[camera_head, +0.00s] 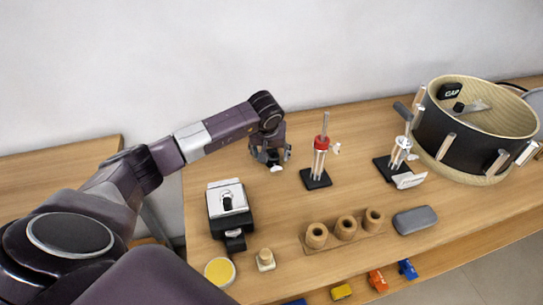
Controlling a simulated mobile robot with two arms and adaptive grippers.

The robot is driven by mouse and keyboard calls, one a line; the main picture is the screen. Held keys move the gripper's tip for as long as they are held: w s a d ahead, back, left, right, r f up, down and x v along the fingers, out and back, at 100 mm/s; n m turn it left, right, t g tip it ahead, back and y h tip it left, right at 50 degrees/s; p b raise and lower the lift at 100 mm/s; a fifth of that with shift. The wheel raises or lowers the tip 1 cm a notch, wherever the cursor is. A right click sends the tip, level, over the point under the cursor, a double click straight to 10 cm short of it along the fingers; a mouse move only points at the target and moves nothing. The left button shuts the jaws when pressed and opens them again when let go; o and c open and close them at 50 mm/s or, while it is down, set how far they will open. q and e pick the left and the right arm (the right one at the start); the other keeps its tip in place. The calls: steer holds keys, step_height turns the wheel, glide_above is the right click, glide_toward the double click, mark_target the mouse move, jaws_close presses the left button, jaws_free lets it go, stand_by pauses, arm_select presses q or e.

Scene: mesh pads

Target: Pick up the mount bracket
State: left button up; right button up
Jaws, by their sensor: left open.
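No part is clearly recognizable as the mount bracket. One candidate is the black and silver piece (228,205), a block with a metal plate, lying on the left part of the wooden table. My left gripper (273,163) is open and points down over the back of the table, behind and right of that piece and apart from it. A small white thing shows at its fingertips; I cannot tell whether it is a fingertip or a loose part. My right gripper is out of view.
Right of my gripper stands a black-based rod stand with a red collar (321,143). A second stand (401,155) and a large drum shell (452,150) are farther right. In front are a wooden holder with round cups (345,228), a grey case (415,219) and a yellow-topped tin (219,272).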

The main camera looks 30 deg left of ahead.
mark_target(270, 154)
arm_select(q)
steer(key=shift+c, duration=0.3)
steer(key=c, duration=1.3)
steer(key=shift+w+a+r, duration=0.1)
steer(key=shift+r, duration=0.4)
step_height(270, 154, up, 19)
steer(key=shift+r+b, duration=0.1)
steer(key=shift+b, duration=1)
